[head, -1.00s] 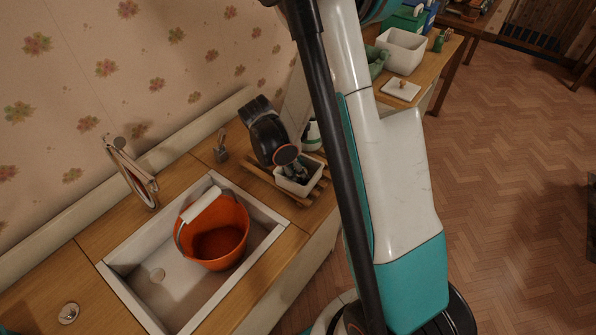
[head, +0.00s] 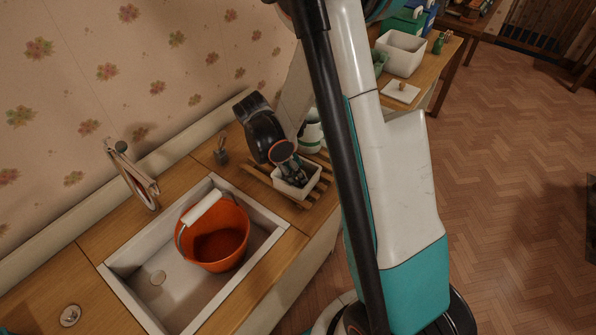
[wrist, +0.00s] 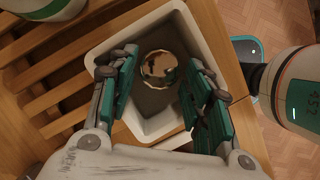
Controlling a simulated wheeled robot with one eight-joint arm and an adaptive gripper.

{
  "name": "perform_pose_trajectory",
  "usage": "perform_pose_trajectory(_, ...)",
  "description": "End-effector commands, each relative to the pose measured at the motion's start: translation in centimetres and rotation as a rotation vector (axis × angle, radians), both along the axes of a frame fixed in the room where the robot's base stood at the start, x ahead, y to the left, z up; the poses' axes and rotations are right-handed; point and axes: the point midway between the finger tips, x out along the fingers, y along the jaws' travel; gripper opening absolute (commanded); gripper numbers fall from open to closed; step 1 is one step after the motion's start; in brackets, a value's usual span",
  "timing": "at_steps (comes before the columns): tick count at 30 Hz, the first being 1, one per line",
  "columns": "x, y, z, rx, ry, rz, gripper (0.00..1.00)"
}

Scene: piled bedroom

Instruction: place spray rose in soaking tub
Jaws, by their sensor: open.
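A small white rectangular tub (head: 307,189), seemingly the soaking tub, stands on a slatted wooden rack. It also shows in the wrist view (wrist: 190,40). Inside it is a round, shiny metallic piece (wrist: 160,66), which looks like the spray rose. My gripper (head: 292,177) points down into the tub. In the wrist view my gripper (wrist: 162,88) has its teal fingers spread on either side of the round piece, with visible gaps. In the head view the gripper hides the piece.
An orange bucket (head: 217,241) stands in the white sink (head: 145,292) left of the rack (head: 258,174). A larger white bin (head: 403,58) stands on the far table.

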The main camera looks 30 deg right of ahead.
Motion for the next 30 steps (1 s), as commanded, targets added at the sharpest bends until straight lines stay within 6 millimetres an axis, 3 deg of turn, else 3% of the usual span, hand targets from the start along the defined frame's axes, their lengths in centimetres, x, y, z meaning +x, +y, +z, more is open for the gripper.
perform_pose_trajectory(3,0.3,1.0,3.2,-0.001,-0.001,0.002,0.46)
perform_pose_trajectory(9,0.9,2.4,6.8,-0.003,-0.002,0.002,0.46)
perform_pose_trajectory(20,1.1,3.5,9.8,0.001,-0.027,-0.019,0.46)
perform_pose_trajectory(30,-1.8,5.8,16.9,0.088,-0.309,-0.265,0.46)
